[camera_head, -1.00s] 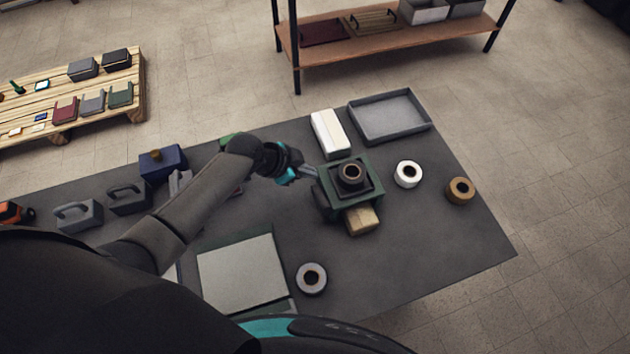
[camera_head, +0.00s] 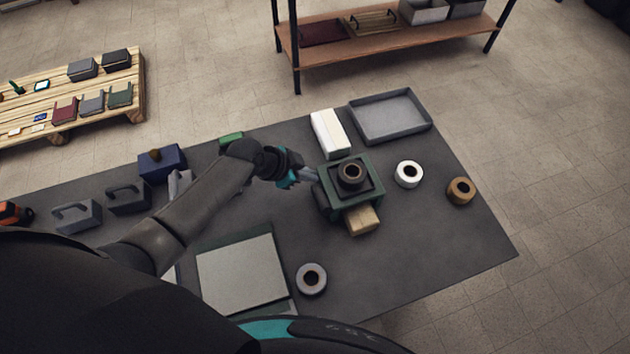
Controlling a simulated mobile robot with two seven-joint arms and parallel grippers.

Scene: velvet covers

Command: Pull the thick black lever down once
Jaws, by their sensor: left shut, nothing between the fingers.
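A green device (camera_head: 368,187) with a black square top and a round black collar (camera_head: 351,174) stands on the dark table. A thick black part that looks like the lever (camera_head: 320,196) is at the device's left side; it is small and partly hidden, so its exact angle is unclear. My left gripper (camera_head: 307,177) is shut and empty, just left of the device, close to the upper end of that black part. I cannot tell whether they touch. My right gripper is not in view.
A tan block (camera_head: 362,219) sits at the device's front. A white box (camera_head: 330,133), grey tray (camera_head: 390,117), white roll (camera_head: 409,174), brown roll (camera_head: 460,190) and grey roll (camera_head: 311,279) lie around it. A flat grey panel (camera_head: 241,272) lies nearer. The table's right front is clear.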

